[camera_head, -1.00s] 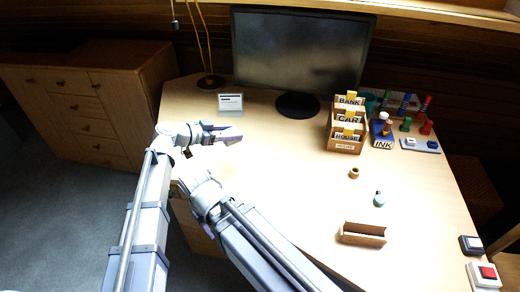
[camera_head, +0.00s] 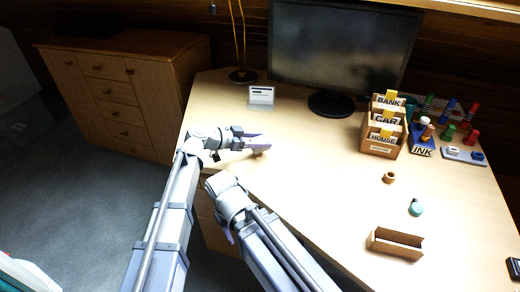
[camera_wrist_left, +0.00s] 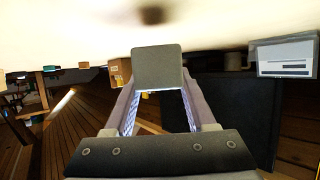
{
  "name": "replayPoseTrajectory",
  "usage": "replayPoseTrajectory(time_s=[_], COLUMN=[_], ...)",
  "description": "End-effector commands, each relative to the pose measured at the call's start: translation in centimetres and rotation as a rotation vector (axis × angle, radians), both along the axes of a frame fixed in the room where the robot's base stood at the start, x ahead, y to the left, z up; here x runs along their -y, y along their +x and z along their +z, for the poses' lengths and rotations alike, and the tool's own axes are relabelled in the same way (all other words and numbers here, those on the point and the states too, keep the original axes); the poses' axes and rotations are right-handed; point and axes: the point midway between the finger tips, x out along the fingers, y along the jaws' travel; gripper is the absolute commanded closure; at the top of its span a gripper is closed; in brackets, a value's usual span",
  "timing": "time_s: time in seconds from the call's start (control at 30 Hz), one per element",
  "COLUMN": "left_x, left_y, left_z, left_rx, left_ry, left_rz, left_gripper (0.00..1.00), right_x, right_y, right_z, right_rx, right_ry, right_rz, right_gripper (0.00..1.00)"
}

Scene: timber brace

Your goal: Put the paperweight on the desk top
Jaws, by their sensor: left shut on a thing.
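My left gripper (camera_head: 256,143) is over the left part of the desk top (camera_head: 310,195), near its left edge. In the left wrist view, it is shut on a grey square-faced block (camera_wrist_left: 158,67), which I take to be the paperweight. The fingers are on either side of the block. In the head view, the block is mostly hidden at the fingertips. The pale desk surface is close to the block in the wrist view; I cannot tell whether they touch. My right arm is folded at the desk's front left edge, and its fingers are mostly hidden.
A small white card (camera_head: 261,97) and a monitor (camera_head: 338,58) stand behind my left gripper. A wooden file box (camera_head: 385,139), ink box (camera_head: 422,140) and stamps are at the back right. A small brown cup (camera_head: 389,178), teal bottle (camera_head: 416,208) and open tray (camera_head: 396,243) are right; the middle is clear.

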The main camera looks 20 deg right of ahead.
Motion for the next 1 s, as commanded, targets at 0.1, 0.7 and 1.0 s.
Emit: replayPoseTrajectory(time_s=[0.1,0.7,1.0], left_x=[0.0,0.0,0.0], left_y=[0.0,0.0,0.0], left_z=[-2.2,-2.7,-2.7], left_rx=[0.0,0.0,0.0], left_ry=[-0.001,0.0,0.0], left_rz=[0.0,0.0,0.0], left_gripper=[1.0,0.32,0.14], right_x=[0.0,0.0,0.0], right_y=[0.0,0.0,0.0], right_z=[-2.2,-2.7,-2.7], right_rx=[0.0,0.0,0.0], right_ry=[0.0,0.0,0.0], right_rz=[0.0,0.0,0.0], right_gripper=[0.5,0.5,0.5])
